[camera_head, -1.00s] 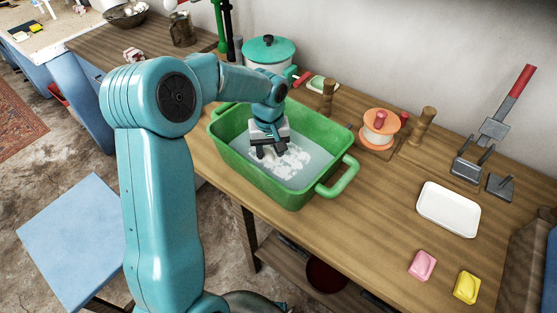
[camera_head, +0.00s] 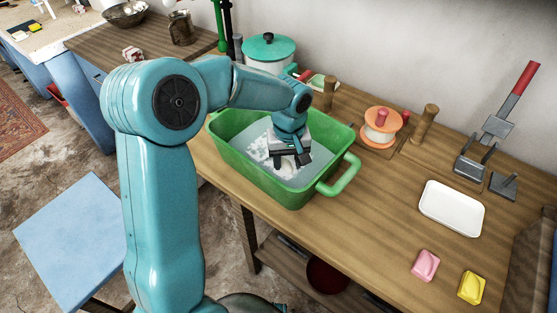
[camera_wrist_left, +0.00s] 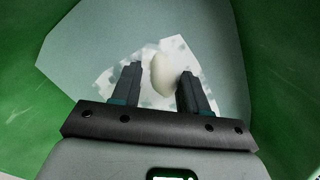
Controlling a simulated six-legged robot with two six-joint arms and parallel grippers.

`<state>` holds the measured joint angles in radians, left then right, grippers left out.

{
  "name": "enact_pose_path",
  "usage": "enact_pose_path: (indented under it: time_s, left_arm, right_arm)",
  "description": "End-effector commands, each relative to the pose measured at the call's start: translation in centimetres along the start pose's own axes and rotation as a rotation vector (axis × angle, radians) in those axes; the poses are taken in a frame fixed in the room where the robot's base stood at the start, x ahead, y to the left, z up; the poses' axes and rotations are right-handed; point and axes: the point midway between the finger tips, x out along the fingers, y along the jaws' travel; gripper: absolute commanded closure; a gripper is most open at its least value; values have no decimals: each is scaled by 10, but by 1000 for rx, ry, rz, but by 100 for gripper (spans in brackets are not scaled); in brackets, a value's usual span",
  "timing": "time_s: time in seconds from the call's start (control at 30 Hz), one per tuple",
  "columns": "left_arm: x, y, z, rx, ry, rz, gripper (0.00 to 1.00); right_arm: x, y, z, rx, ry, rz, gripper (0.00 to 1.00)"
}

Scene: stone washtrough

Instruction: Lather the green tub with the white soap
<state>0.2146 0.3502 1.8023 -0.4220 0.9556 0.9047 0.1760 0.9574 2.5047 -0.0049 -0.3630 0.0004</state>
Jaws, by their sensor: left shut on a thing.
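The green tub (camera_head: 245,172) stands on the wooden bench, with pale water and a patch of white lather (camera_head: 257,153) inside it. My left gripper (camera_head: 291,161) reaches down into the tub, right of its middle. In the left wrist view the gripper (camera_wrist_left: 160,76) is shut on the white soap (camera_wrist_left: 162,72), an oval bar between its two dark fingers. White blocky lather (camera_wrist_left: 112,82) lies below and around the soap, and the green tub walls (camera_wrist_left: 285,50) rise on both sides. In the head view the soap is hidden by the gripper. My right gripper is out of view.
An orange spool (camera_head: 381,127) between wooden posts and a white pot with a teal lid (camera_head: 268,54) stand behind the tub. A white tray (camera_head: 451,209), pink soap (camera_head: 425,265) and yellow soap (camera_head: 471,287) lie to the right. The bench between tub and tray is clear.

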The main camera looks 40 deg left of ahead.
Motion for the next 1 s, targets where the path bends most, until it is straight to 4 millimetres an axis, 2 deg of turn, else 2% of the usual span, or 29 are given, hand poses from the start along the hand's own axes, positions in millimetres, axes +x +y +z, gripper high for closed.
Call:
enact_pose_path:
  time_s: [0.4,0.5,0.8,1.0]
  left_arm:
    - [-1,-35,-40,-4,0,-1,93]
    - [0,-39,-45,-1,0,-1,93]
    - [0,-39,-45,0,0,0,93]
    - [2,-22,-25,5,1,1,93]
  right_arm:
    - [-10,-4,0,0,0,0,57]
    - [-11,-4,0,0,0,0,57]
    - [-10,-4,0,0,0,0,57]
    - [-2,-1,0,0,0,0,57]
